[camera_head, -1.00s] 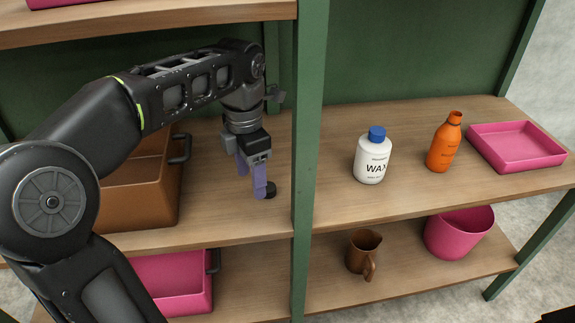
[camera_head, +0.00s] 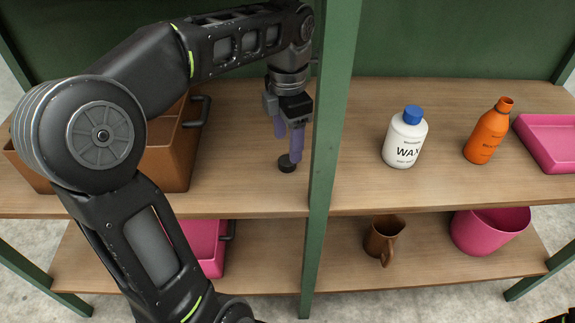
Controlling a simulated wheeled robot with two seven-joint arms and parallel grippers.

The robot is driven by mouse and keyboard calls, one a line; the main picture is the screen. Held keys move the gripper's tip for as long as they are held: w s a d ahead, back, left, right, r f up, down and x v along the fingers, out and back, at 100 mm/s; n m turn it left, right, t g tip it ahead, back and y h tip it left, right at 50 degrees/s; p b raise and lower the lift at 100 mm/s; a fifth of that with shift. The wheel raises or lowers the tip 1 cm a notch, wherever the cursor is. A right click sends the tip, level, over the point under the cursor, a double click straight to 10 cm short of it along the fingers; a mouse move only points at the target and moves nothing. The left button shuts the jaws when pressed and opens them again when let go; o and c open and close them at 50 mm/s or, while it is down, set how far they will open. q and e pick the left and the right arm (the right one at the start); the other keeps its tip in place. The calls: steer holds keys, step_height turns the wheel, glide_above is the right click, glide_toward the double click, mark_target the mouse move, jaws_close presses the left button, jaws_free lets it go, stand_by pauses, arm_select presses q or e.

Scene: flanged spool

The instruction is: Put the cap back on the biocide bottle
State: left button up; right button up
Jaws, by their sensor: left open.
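The orange bottle (camera_head: 487,133) stands upright on the right part of the upper shelf, its mouth open with no cap on it; its label is too small to read. A small black cap (camera_head: 286,166) lies on the shelf left of the green post. My left gripper (camera_head: 288,148) has purple fingers pointing down, apart, with nothing seen between them. Its fingertips are close above and beside the cap; I cannot tell whether they touch it.
A white WAX bottle (camera_head: 404,142) with a blue cap stands left of the orange bottle. The green post (camera_head: 331,130) stands between the cap and both bottles. A pink tray (camera_head: 550,150) is at the right, a brown bin (camera_head: 170,160) at the left. A brown jug (camera_head: 381,240) and pink bucket (camera_head: 485,238) are below.

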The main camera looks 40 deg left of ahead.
mark_target(287, 160)
arm_select(q)
step_height(287, 160, down, 5)
steer(key=shift+f+b, duration=0.1)
steer(key=shift+b, duration=0.5)
steer(key=shift+s, duration=0.1)
stand_by(0.4)
jaws_close()
stand_by(0.5)
